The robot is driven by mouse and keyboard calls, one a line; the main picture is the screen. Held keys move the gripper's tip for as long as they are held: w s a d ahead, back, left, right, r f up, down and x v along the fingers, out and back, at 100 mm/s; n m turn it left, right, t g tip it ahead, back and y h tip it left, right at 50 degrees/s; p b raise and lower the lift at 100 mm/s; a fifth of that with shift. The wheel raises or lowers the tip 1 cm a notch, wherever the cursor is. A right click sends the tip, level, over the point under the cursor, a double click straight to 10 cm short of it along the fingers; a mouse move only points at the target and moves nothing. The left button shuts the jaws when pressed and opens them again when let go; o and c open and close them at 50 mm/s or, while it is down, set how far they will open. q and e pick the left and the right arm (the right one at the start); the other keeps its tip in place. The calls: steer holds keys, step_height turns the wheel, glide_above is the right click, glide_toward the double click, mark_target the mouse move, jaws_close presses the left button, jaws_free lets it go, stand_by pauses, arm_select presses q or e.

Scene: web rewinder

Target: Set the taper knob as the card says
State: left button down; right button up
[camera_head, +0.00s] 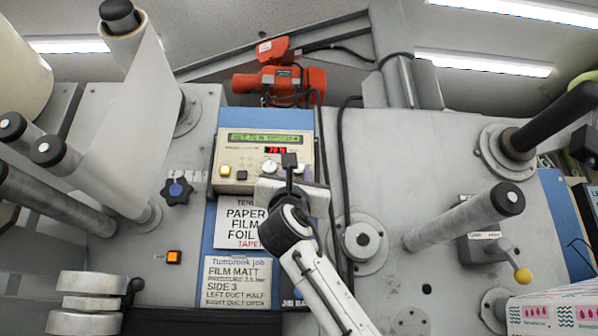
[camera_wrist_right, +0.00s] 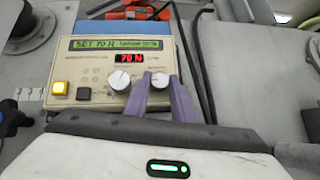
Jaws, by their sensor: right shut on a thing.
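A beige control box (camera_head: 228,150) stands on a blue panel. Its green display (camera_wrist_right: 118,44) reads "SET 70 N" and more text I cannot read surely; a red readout (camera_wrist_right: 129,58) shows about 70 N. Two pale round knobs sit below, the left knob (camera_wrist_right: 119,79) free and the right knob (camera_wrist_right: 160,79) between the purple fingers of my right gripper (camera_wrist_right: 161,88), which is shut on it. A tension card (camera_head: 240,222) lists paper, film, foil and a taper heading, its numbers hidden by my right arm. A Turnbrook job card (camera_head: 238,282) says film matt. My left gripper is out of view.
A yellow button (camera_wrist_right: 61,88) and a black button (camera_wrist_right: 83,93) sit left of the knobs. A dark star knob (camera_head: 177,191) and an orange switch (camera_head: 174,257) are left of the cards. A black cable (camera_head: 342,190) runs along the box's right side.

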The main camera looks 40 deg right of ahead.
steer(key=shift+w+a+m+g+h, duration=0.1)
steer(key=shift+m+g+h, duration=0.5)
steer(key=shift+m+g, duration=0.6)
steer(key=shift+w+a+m+g+h, duration=0.1)
steer(key=shift+m+g+h, duration=0.5)
steer(key=shift+m+g, duration=0.55)
steer(key=shift+m, duration=0.45)
steer(key=o, duration=1.1)
steer(key=shift+c, duration=0.2)
steer(key=b+v, duration=0.5)
steer(key=v, duration=0.5)
steer(key=shift+f, duration=0.15)
